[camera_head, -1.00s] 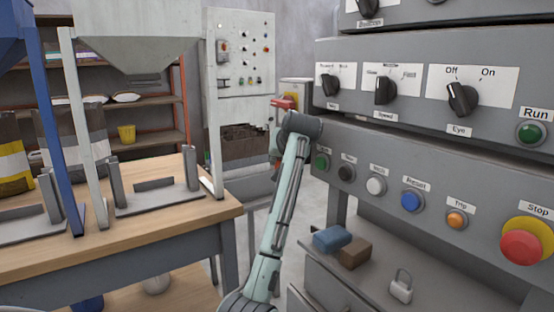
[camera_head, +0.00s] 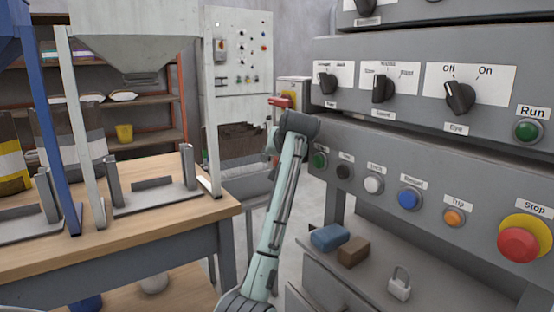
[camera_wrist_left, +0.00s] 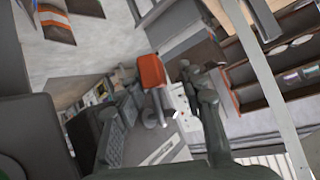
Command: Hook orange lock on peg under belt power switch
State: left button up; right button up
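The orange lock (camera_wrist_left: 151,72) is between my left gripper's fingers (camera_wrist_left: 160,92) in the left wrist view, its metal shackle pointing down in the picture. My left gripper (camera_head: 278,122) appears shut on it. In the head view the gripper is in front of the back-left side of the grey console, and a small red-orange part (camera_head: 280,102) shows at its tip. The fingers are mostly hidden there. A pale cabinet panel (camera_head: 240,55) with small switches and buttons stands behind. I cannot pick out the belt power switch or its peg. My right gripper is not in view.
The grey console (camera_head: 385,150) with knobs and buttons fills the right. A pale padlock (camera_head: 399,287), blue block (camera_head: 329,238) and brown block (camera_head: 354,251) lie on its lower ledge. A wooden table (camera_head: 150,229) with metal stands is at left.

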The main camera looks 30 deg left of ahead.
pick_arm(q)
jog(key=shift+d+r, duration=0.1)
jog(key=shift+d, duration=0.05)
jog(key=v, duration=1.1)
jog(key=shift+s+d+r, duration=0.15)
jog(key=shift+s+d, duration=0.05)
jog(key=shift+s, duration=0.1)
